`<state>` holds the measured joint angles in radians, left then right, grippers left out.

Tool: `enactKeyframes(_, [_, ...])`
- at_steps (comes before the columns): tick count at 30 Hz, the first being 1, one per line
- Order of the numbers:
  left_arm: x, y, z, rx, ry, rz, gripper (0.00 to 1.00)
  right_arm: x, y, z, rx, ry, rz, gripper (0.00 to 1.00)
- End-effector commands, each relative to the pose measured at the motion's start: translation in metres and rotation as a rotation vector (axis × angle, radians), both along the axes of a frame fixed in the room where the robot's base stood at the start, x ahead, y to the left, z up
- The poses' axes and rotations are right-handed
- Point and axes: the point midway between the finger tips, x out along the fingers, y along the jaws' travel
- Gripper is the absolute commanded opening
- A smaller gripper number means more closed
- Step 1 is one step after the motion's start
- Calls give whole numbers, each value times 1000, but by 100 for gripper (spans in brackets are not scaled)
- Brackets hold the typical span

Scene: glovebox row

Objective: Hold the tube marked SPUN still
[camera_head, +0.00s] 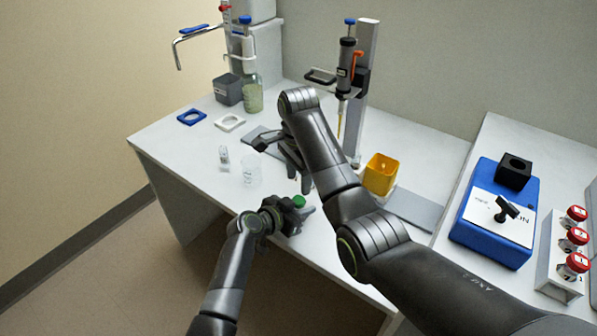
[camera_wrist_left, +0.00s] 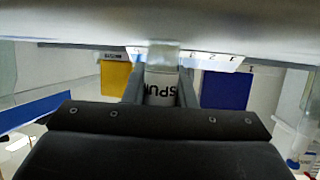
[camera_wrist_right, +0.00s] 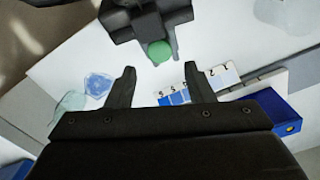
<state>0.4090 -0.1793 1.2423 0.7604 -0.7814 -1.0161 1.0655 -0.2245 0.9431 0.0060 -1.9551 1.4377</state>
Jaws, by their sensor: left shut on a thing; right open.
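The tube marked SPUN (camera_wrist_left: 160,88) stands between the fingers of my left gripper (camera_wrist_left: 162,92) in the left wrist view, its lettering facing the camera. Its green cap (camera_head: 299,201) shows above my left gripper (camera_head: 292,212) in the head view, near the bench's front edge. My left gripper is shut on the tube; the fingers hide part of its body. My right gripper (camera_wrist_right: 159,70) is open and empty. In the right wrist view the green cap (camera_wrist_right: 160,52) appears between and just beyond its fingertips, apart from them.
A clear beaker (camera_head: 251,172) and a small clear container (camera_head: 224,158) stand left of the grippers. A yellow bin (camera_head: 381,176) and a dispenser stand (camera_head: 362,90) are behind my right arm. A blue device (camera_head: 490,240) and red-capped vials (camera_head: 574,238) stand at the right.

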Motion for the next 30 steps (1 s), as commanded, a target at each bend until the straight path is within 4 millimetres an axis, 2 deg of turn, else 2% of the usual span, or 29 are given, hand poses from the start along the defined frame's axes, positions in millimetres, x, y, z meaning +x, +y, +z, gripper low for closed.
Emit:
enactKeyframes(6, [0, 0, 0, 0, 0, 0, 0, -1, 0, -36, 1, 4, 2, 48])
enactKeyframes(12, [0, 0, 0, 0, 0, 0, 0, -1, 0, -57, 0, 2, 2, 48])
enactKeyframes(23, [0, 0, 0, 0, 0, 0, 0, -1, 0, -62, 1, 1, 3, 48])
enactKeyframes(30, [0, 0, 0, 0, 0, 0, 0, -1, 0, -61, 1, 1, 3, 17])
